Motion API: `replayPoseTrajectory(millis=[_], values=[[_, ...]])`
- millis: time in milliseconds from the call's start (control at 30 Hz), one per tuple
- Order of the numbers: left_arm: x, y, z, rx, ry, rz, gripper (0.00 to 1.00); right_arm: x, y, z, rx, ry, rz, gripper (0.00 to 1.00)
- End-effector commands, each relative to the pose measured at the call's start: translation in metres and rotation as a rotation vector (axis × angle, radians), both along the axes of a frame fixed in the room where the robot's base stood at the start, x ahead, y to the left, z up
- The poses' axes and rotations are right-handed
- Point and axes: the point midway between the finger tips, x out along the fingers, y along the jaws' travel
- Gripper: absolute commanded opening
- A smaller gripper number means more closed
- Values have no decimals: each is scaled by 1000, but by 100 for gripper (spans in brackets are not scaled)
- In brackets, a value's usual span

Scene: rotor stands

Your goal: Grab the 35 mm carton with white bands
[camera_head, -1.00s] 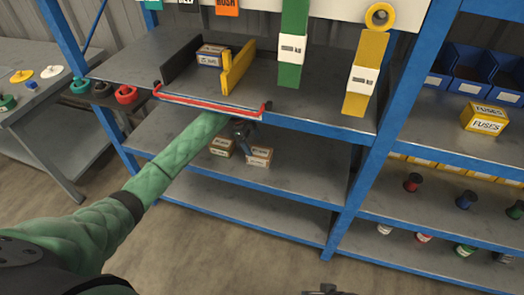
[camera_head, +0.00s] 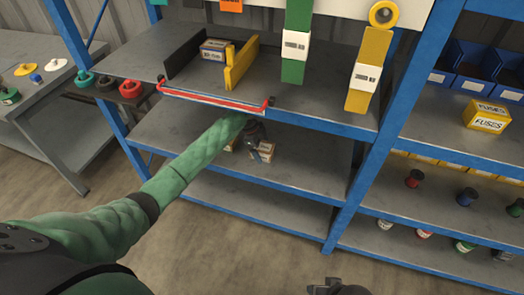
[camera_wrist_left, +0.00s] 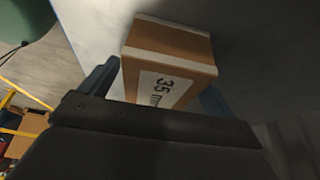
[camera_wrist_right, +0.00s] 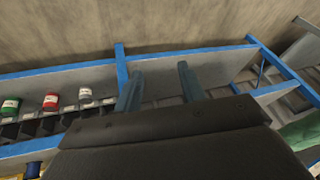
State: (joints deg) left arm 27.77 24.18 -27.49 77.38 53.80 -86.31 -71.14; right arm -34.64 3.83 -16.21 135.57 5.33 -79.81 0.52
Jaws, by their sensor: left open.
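A brown carton with white bands (camera_wrist_left: 170,62) and a "35 mm" label fills the middle of the left wrist view. It also shows in the head view (camera_head: 266,150), on the middle shelf, partly hidden by my gripper. My left gripper (camera_wrist_left: 159,78) is open, with one finger on each side of this carton; I cannot tell whether they touch it. My left gripper (camera_head: 256,138) reaches in under the upper shelf in the head view. My right gripper (camera_wrist_right: 161,72) is open and empty, in front of the lower shelving.
A second carton (camera_head: 232,145) stands left of the gripper, mostly hidden by my arm. Blue posts (camera_head: 375,165) bound the bay on the right. The middle shelf (camera_head: 312,165) is bare to the right.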

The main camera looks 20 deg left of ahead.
Motion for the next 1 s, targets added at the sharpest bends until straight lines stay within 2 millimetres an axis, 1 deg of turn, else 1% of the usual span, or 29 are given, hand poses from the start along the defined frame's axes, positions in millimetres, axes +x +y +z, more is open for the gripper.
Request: replayPoseTrajectory(millis=[67, 167, 300, 333, 367, 667, 867, 967, 1000], values=[[0, 0, 0, 0, 0, 0, 89, 0, 0, 0, 0, 0, 0, 40], [0, 0, 0, 0, 0, 0, 71, 0, 0, 0, 1, 0, 0, 40], [0, 0, 0, 0, 0, 0, 44, 0, 0, 0, 1, -1, 0, 40], [0, 0, 0, 0, 0, 0, 38, 0, 0, 0, 1, -1, 0, 40], [0, 0, 1, 0, -1, 0, 35, 0, 0, 0, 1, -1, 0, 40], [0, 0, 3, 0, -1, -1, 35, 0, 1, -1, 4, -2, 0, 40], [1, 1, 21, 0, -2, 0, 35, 3, 6, -5, 16, -19, 0, 40], [1, 0, 34, 0, -4, -2, 35, 4, 10, -9, 26, -24, 3, 40], [-3, 1, 35, 1, -2, -1, 35, 4, 12, -11, 30, -26, 5, 40]])
